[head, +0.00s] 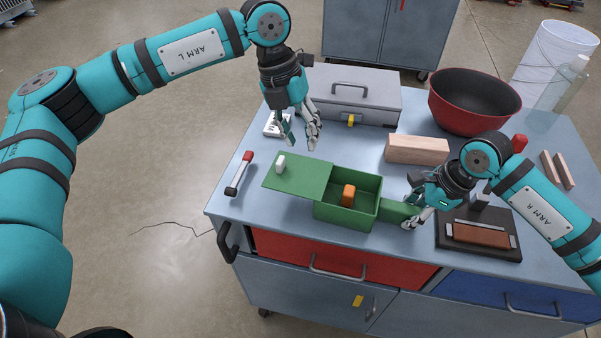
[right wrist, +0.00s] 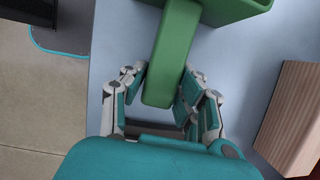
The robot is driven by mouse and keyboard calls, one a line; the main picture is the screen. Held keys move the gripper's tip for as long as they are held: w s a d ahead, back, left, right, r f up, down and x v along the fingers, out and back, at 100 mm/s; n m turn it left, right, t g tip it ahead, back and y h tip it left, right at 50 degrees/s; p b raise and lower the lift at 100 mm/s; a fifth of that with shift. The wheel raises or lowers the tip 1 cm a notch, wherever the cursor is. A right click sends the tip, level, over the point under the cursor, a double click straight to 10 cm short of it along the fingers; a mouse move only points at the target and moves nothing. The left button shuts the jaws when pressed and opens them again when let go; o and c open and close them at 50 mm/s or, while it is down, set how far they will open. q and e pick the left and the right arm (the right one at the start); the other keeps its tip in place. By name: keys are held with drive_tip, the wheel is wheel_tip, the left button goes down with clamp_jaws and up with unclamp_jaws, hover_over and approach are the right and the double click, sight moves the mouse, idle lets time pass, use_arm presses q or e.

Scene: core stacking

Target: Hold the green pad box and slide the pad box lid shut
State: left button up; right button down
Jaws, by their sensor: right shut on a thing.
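The green pad box (head: 342,217) stands on the cart top with an orange block (head: 348,195) inside. Its green lid (head: 302,173) is slid out to the left, leaving the right part of the box open. A white knob (head: 280,165) stands on the lid's left part. My right gripper (head: 414,217) is shut on the handle (head: 398,211) at the box's right side; the handle also shows between the fingers in the right wrist view (right wrist: 174,60). My left gripper (head: 300,140) is in the air above and behind the lid, apart from it; its fingers look parted, with nothing between them.
A red-handled tool (head: 239,174) lies left of the lid. Behind are a grey case (head: 352,95), a wooden block (head: 417,150) and a large red bowl (head: 473,100). A dark board with a brown block (head: 480,236) lies to the right.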

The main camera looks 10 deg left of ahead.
sight(281, 159)
use_arm(q)
drive_tip(key=a+y, duration=0.2)
drive_tip(key=s+a+y, duration=0.1)
drive_tip(key=a, duration=0.1)
drive_tip(key=shift+r, duration=0.4)
drive_tip(key=shift+w+a+f, duration=0.1)
drive_tip(key=shift+f, duration=4.3)
drive_tip(key=shift+c, duration=0.2)
clamp_jaws()
drive_tip(key=shift+s+d, duration=0.2)
drive_tip(key=shift+d, duration=2.65)
drive_tip(key=shift+s+d, duration=0.2)
drive_tip(key=shift+d, duration=2.65)
drive_tip(key=shift+o, duration=0.9)
unclamp_jaws()
drive_tip(key=shift+a, duration=0.1)
